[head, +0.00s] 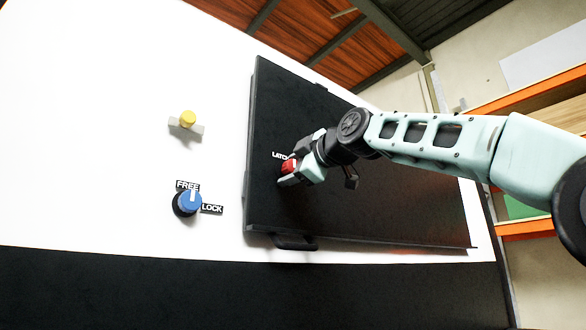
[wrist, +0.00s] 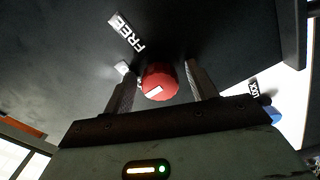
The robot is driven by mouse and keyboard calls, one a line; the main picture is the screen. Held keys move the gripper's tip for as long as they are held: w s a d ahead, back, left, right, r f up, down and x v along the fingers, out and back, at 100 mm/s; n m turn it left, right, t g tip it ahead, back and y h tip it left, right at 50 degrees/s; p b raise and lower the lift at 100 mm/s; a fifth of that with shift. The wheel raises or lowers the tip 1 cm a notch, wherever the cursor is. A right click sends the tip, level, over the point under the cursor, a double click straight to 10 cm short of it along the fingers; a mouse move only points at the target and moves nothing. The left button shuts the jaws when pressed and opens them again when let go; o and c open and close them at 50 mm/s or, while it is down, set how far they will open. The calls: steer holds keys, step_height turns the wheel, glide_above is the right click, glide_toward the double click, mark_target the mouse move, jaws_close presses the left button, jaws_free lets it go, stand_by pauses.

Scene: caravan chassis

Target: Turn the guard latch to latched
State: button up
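The guard latch is a red knob (wrist: 160,82) with a white mark on its face, on the dark panel (head: 350,215). It also shows in the head view (head: 288,167), partly covered by my gripper. My gripper (head: 284,172) is at the knob. In the wrist view my gripper (wrist: 162,72) has one finger on each side of the knob, with small gaps visible, so it looks open around it. A FREE label (wrist: 127,33) lies beyond the knob at upper left. A LATCHED label (head: 280,156), partly hidden, is beside the knob.
Left of the panel on the white wall (head: 100,150) are a blue knob (head: 189,202) with FREE and LOCK labels and a yellow knob (head: 188,119) on a grey base. A dark handle (head: 292,243) juts from the panel's lower edge. Orange shelving (head: 530,100) stands at the right.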

steer(key=b+v, duration=1)
steer(key=v, duration=0.7)
steer(key=shift+s+d, duration=0.15)
